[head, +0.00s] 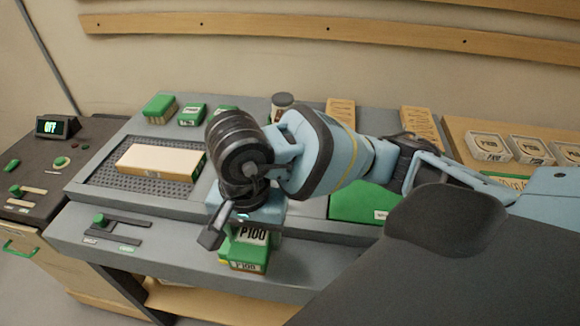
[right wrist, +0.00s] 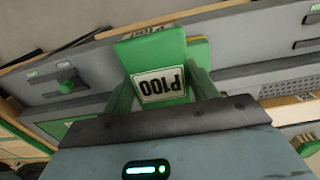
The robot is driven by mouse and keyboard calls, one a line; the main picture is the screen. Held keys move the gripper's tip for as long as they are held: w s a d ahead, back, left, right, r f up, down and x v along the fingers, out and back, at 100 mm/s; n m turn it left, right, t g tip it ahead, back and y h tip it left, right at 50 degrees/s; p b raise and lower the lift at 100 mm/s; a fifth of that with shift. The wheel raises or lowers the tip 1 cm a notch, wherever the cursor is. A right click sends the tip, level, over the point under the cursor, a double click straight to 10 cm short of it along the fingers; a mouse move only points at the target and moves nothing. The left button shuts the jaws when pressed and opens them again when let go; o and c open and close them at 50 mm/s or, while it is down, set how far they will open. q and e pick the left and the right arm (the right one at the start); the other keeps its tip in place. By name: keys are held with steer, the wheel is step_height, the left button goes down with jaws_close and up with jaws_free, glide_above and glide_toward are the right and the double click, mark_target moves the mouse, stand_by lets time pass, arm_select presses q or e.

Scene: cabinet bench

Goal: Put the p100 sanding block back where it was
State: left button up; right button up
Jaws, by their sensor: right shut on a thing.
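My right gripper (head: 240,222) is shut on a green sanding block with a white P100 label (head: 254,236), over the front of the grey bench. In the right wrist view the block (right wrist: 158,52) sits between the two fingers (right wrist: 163,92), its label upside down. My left gripper is not in view.
A pale wooden board (head: 162,160) lies on a dark perforated mat (head: 100,176) at left. Several green blocks, including one at the back left (head: 160,105), and a jar (head: 283,105) stand along the back. A slider panel (head: 115,228) is at front left. Labelled containers (head: 490,146) sit at right.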

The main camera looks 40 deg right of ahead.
steer(key=shift+w+d, duration=0.25)
steer(key=shift+d, duration=0.05)
steer(key=w+d, duration=0.2)
steer(key=d, duration=0.1)
steer(key=w+d+f, duration=0.1)
steer(key=w+d, duration=0.2)
steer(key=d, duration=0.1)
steer(key=w+d+p, duration=0.1)
steer(key=w+d, duration=0.1)
steer(key=d, duration=0.1)
steer(key=shift+w+d+f, duration=0.15)
steer(key=shift+w+d, duration=0.2)
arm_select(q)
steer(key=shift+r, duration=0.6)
arm_select(e)
steer(key=shift+w+d, duration=0.25)
steer(key=shift+d, duration=0.1)
steer(key=shift+d, duration=0.1)
